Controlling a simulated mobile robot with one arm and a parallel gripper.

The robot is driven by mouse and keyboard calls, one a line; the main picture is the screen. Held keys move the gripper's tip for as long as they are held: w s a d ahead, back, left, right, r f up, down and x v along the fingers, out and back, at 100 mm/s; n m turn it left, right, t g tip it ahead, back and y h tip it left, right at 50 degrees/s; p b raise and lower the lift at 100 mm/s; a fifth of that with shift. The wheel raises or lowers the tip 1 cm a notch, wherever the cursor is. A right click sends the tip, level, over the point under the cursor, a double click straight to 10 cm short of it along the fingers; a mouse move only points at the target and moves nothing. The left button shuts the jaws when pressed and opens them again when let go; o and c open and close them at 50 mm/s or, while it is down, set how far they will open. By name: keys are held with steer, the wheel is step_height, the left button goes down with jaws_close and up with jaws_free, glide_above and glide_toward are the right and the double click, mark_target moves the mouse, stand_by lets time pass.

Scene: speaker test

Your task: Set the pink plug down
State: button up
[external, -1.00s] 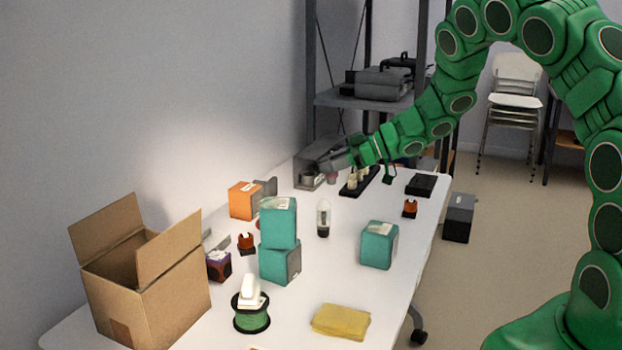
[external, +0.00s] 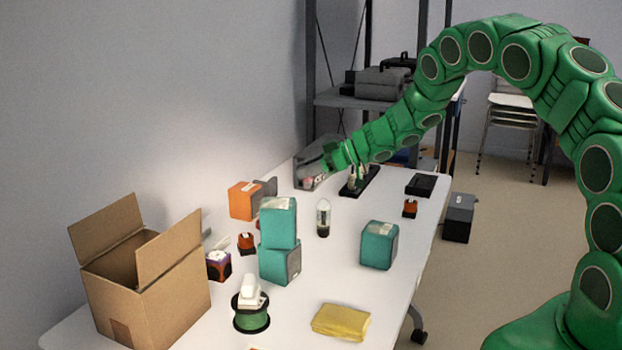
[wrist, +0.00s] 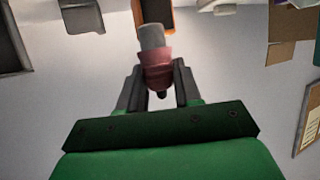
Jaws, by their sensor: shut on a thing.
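The pink plug (wrist: 158,68) has a grey end and sits between the two dark fingers of my gripper (wrist: 158,84) in the wrist view. The fingers are shut on it. In the external view my gripper (external: 319,173) is at the far end of the white table (external: 345,265), beside an open-fronted grey bin (external: 312,157). The plug shows there only as a small pink spot (external: 308,182) in front of the bin. I cannot tell whether it touches the table.
A black strip (external: 367,186) with several upright pale pieces stands just right of my gripper. An orange box (external: 240,201) and stacked teal boxes (external: 279,221) are nearer. A clear-topped bulb (external: 323,218) stands mid-table. An open carton (external: 150,285) is at the near left.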

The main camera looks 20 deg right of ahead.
steer(key=shift+w+a+f, duration=0.2)
steer(key=shift+w+f, duration=0.6)
steer(key=shift+f, duration=0.2)
steer(key=shift+w+a+f, duration=0.2)
steer(key=shift+w+f, duration=0.55)
steer(key=shift+f, duration=0.25)
steer(key=shift+w+a+f, duration=0.2)
steer(key=shift+w+f, duration=0.6)
steer(key=shift+f, duration=1.7)
steer(key=shift+f, duration=0.1)
steer(key=o, duration=1)
steer(key=v, duration=1.2)
steer(key=shift+w+r, duration=0.1)
steer(key=shift+r, duration=0.1)
